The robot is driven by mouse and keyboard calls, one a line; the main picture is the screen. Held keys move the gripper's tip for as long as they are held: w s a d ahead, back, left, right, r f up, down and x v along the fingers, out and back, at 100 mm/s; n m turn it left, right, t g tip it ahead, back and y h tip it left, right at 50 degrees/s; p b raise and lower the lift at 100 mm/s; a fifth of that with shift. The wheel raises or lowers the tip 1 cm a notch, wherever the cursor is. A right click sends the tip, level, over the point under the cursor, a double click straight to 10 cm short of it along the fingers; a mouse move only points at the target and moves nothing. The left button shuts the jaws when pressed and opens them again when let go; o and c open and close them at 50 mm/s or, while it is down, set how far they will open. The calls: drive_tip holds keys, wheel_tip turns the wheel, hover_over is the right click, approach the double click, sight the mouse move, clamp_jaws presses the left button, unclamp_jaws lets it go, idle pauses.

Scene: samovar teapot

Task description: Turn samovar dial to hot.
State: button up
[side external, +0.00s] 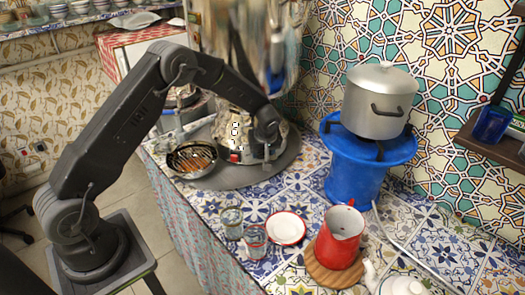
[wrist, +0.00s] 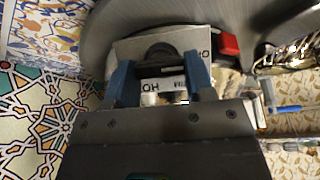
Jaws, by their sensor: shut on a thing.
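The samovar (side external: 236,125) stands on a round grey tray (side external: 215,183) at the back of the tiled counter, partly hidden by my arm. A red part (side external: 235,157) shows low on its front, and also in the wrist view (wrist: 229,46). In the wrist view, my gripper (wrist: 160,66) has its two blue fingers on either side of the dark round dial (wrist: 160,51) on a pale panel, and is shut on it. Parts of the letters "HO" show on the panel, upside down. The dial's pointer and exact setting cannot be made out.
A wire-topped bowl (side external: 192,160) is left of the samovar. A pot (side external: 379,100) on a blue stand (side external: 355,178) is to the right. Glasses (side external: 255,240), a small plate (side external: 286,229) and a red jug (side external: 340,235) stand in front.

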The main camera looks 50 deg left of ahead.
drive_tip(key=shift+c, duration=1.3)
drive_tip(key=shift+m, duration=0.3)
drive_tip(key=m, duration=0.1)
drive_tip(key=m+g+y, duration=0.1)
drive_tip(key=m+g, duration=0.1)
drive_tip(key=shift+w+d+m+y, duration=0.15)
drive_tip(key=shift+w+m+y, duration=0.1)
drive_tip(key=shift+m+y, duration=0.05)
drive_tip(key=m+y, duration=0.1)
drive_tip(key=m+g, duration=0.1)
drive_tip(key=m, duration=0.1)
drive_tip(key=shift+d+f+m+y, duration=0.1)
drive_tip(key=shift+f+m+y, duration=0.05)
drive_tip(key=shift+m+y, duration=0.2)
drive_tip(key=m+y, duration=0.1)
drive_tip(key=m, duration=0.1)
drive_tip(key=m+g+y, duration=0.1)
drive_tip(key=shift+w+d+f+m, duration=0.1)
drive_tip(key=shift+d+f+m, duration=0.05)
drive_tip(key=shift+m, duration=0.2)
drive_tip(key=shift+f+m+y, duration=0.1)
drive_tip(key=shift+m+y, duration=1.15)
drive_tip(key=shift+m, duration=0.95)
